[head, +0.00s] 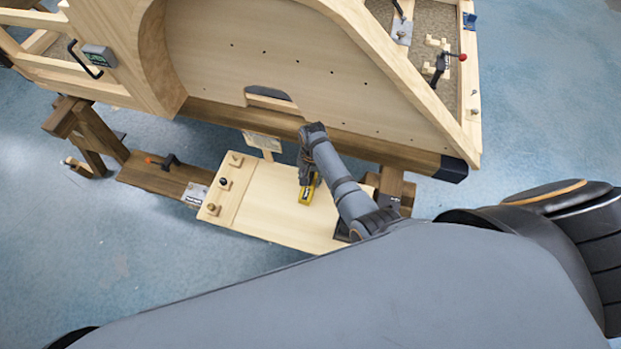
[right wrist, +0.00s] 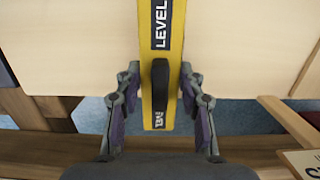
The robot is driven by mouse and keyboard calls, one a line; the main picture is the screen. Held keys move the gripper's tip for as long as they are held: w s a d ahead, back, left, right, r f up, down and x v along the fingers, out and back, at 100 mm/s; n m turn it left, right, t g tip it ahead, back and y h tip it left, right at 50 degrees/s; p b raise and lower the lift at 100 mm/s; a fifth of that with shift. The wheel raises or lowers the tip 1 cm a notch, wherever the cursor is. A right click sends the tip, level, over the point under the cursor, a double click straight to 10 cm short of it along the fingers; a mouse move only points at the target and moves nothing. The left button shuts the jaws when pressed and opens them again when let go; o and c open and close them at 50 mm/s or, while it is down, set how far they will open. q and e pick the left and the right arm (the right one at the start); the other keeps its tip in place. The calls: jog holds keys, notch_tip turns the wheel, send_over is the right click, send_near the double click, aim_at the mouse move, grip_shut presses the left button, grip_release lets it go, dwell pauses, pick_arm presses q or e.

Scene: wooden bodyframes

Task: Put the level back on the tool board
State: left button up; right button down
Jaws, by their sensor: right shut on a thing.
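The yellow level (head: 306,194) is in my right gripper (head: 306,178), above or on a pale wooden board (head: 265,222). Whether the level touches the board cannot be told. My left gripper is not in view. No tool board can be surely told apart; the pale board carries several small pegs and blocks at its left.
A large wooden bodyframe (head: 270,50) stands over the board on dark trestles (head: 97,132). A dark plank (head: 152,176) with a clamp (head: 164,161) and a small label (head: 194,194) lie left of the board. Blue floor (head: 90,250) is open at lower left.

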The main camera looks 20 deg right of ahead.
jog(key=c, duration=0.8)
grip_release()
notch_tip(320, 180, up, 12)
jog(key=w+p, duration=0.1)
jog(key=shift+d, duration=0.4)
jog(key=shift+w, duration=0.1)
